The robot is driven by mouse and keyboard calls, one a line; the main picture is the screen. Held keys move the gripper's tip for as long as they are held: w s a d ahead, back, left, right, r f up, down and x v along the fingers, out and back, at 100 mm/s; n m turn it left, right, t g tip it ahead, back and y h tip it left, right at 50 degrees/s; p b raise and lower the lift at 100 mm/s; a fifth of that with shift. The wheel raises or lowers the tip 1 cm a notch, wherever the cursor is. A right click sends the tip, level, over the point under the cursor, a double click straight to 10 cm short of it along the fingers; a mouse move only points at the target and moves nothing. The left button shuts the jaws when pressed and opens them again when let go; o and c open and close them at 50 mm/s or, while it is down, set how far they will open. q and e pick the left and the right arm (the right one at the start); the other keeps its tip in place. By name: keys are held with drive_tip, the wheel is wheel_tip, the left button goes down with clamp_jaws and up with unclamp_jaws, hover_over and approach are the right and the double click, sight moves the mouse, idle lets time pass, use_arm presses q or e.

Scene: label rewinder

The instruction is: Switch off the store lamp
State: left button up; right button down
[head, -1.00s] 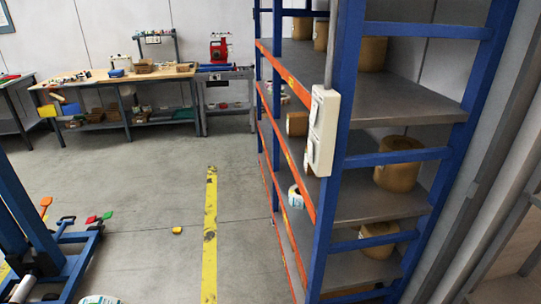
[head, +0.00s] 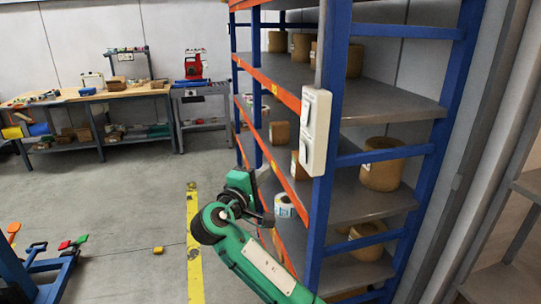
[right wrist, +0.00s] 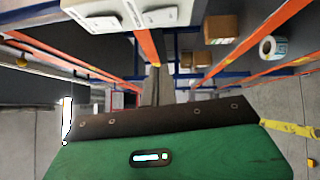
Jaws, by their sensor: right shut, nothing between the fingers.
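A white switch box (head: 317,130) with two large rocker switches, one above the other, is fixed on the blue front post of the rack. The same box shows at the top left of the right wrist view (right wrist: 128,18), cut by the edge. Which rocker belongs to the store lamp, and whether either is on, I cannot tell. My right gripper (head: 262,173) is shut and empty, left of and a little below the box, apart from it. Its closed fingers show in the right wrist view (right wrist: 154,88). My left gripper is out of view. No lamp is seen.
The blue and orange rack (head: 385,200) holds several brown rolls and a white label roll (head: 284,205) near my right gripper. A workbench (head: 90,95) stands at the back left. Floor beside the yellow line (head: 194,250) is mostly clear.

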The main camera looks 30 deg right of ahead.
drive_tip(key=shift+s+a+r, duration=0.1)
drive_tip(key=shift+s+r, duration=0.1)
drive_tip(key=shift+r, duration=0.2)
drive_tip(key=p, duration=0.5)
approach(301, 145)
drive_tip(key=w+x, duration=0.1)
drive_tip(key=x, duration=0.4)
drive_tip(key=shift+s+d, duration=0.15)
drive_tip(key=shift+d, duration=0.2)
